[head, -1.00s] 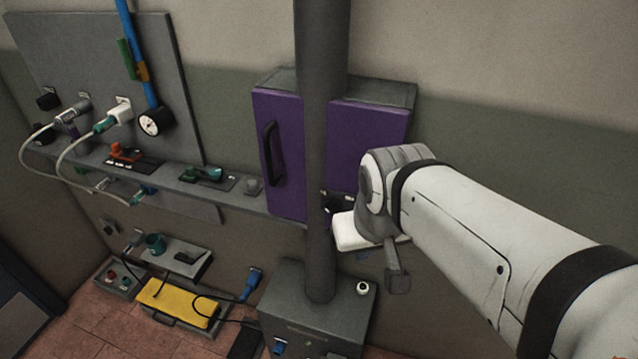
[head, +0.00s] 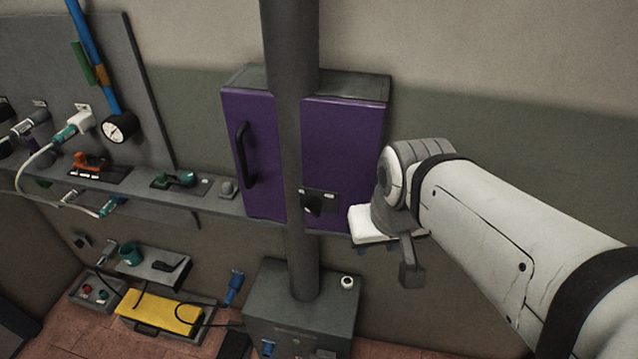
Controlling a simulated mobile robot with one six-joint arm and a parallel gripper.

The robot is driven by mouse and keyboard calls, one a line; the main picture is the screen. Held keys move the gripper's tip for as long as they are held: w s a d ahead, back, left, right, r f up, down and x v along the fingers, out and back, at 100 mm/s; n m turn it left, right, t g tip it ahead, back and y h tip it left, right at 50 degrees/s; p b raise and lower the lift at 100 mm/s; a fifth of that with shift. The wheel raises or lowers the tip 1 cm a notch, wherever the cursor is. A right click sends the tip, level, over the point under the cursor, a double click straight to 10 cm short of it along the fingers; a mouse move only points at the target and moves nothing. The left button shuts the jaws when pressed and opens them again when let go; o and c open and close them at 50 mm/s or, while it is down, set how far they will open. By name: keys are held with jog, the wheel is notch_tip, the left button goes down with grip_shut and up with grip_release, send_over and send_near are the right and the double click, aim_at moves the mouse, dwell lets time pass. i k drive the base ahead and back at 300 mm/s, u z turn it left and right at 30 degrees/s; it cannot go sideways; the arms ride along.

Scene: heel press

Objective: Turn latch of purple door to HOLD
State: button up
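The purple door (head: 345,150) closes the front of a grey wall cabinet, partly hidden behind a vertical pole. Its latch (head: 313,204) is a small black piece on a dark plate low on the door, just right of the pole. Small pale marks sit on the plate, too small to read. The latch appears to point roughly downward, but its exact setting is unclear. My gripper (head: 374,228) is right of the latch, near the door's lower right corner, and appears apart from it. Its fingers are mostly hidden, so I cannot tell their opening.
The grey pole (head: 292,120) stands before the cabinet, left of the latch. A black handle (head: 243,155) is on the door's left part. A shelf (head: 140,193) with switches runs left. A grey box (head: 300,300) stands below. Wall right of the cabinet is bare.

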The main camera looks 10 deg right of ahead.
aim_at(313, 205)
jog(key=z, duration=1.05)
jog(key=k, duration=0.8)
jog(key=u, duration=0.4)
